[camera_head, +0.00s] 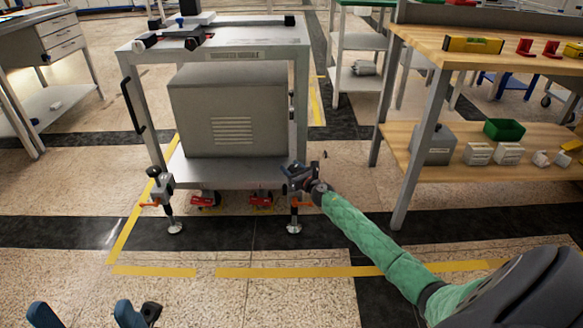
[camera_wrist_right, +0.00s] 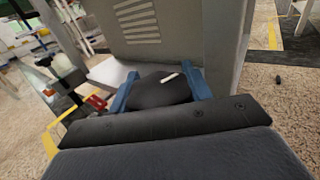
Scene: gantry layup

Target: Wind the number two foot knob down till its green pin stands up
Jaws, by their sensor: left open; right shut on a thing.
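A grey machine stand (camera_head: 226,46) has a levelling foot (camera_head: 170,210) at its front left and another foot (camera_head: 294,218) at its front right. My right gripper (camera_head: 300,176) is at the top of the front right foot and covers most of its knob. In the right wrist view, its blue fingers (camera_wrist_right: 162,90) are shut on a dark knob (camera_wrist_right: 158,92) with a white mark. The front left foot has its own black knob (camera_head: 154,172). I cannot read a foot number or make out a green pin. My left gripper (camera_head: 84,314) is open and empty at the bottom left.
Red casters (camera_head: 262,199) sit under the stand between the feet. A wooden bench (camera_head: 440,46) with a lower shelf stands to the right. Yellow tape (camera_head: 290,271) marks the floor in front. The floor before the stand is clear.

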